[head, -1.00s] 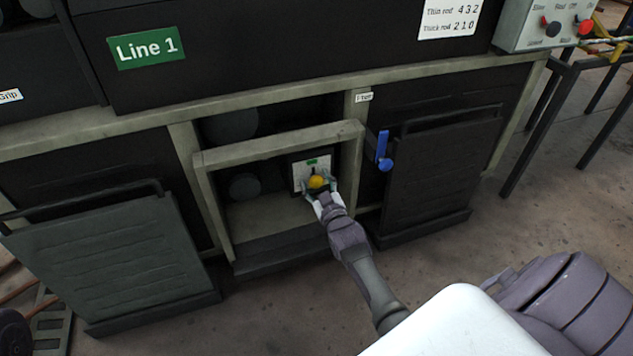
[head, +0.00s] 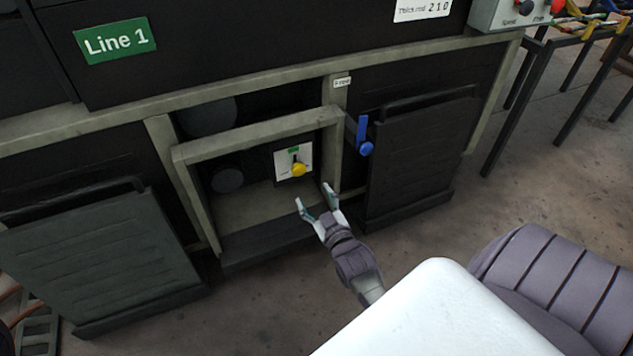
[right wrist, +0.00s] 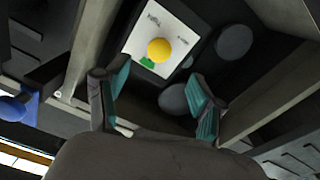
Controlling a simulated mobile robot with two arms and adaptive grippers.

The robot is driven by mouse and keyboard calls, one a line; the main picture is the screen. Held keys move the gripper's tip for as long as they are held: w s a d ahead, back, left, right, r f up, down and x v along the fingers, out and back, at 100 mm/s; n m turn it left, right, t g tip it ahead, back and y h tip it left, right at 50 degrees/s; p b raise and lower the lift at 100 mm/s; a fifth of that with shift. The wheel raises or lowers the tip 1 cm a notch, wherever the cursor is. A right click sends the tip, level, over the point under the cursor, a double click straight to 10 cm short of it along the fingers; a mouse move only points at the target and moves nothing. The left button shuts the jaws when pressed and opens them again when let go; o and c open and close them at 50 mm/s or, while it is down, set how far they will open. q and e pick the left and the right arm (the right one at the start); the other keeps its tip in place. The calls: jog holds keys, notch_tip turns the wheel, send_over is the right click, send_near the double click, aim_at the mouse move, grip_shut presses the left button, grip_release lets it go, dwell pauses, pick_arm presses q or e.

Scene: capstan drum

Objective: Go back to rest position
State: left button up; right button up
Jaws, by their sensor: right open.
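My right gripper (head: 315,200) is open and empty, in front of the opening's lower edge, apart from the yellow knob. The yellow knob (head: 299,170) sits on a white panel (head: 284,161) inside the framed opening; a green mark is above it. In the right wrist view the yellow knob (right wrist: 159,50) and its panel (right wrist: 148,30) lie beyond my open fingers (right wrist: 160,98). My left gripper is not in view.
The pale opening frame (head: 255,136) surrounds the panel. A blue handle (head: 364,136) sticks out to its right. Dark panels lean at left (head: 95,262) and right (head: 415,160). A table (head: 560,50) stands at far right.

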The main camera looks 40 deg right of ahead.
jog(key=shift+s+a, duration=0.15)
jog(key=shift+s, duration=0.3)
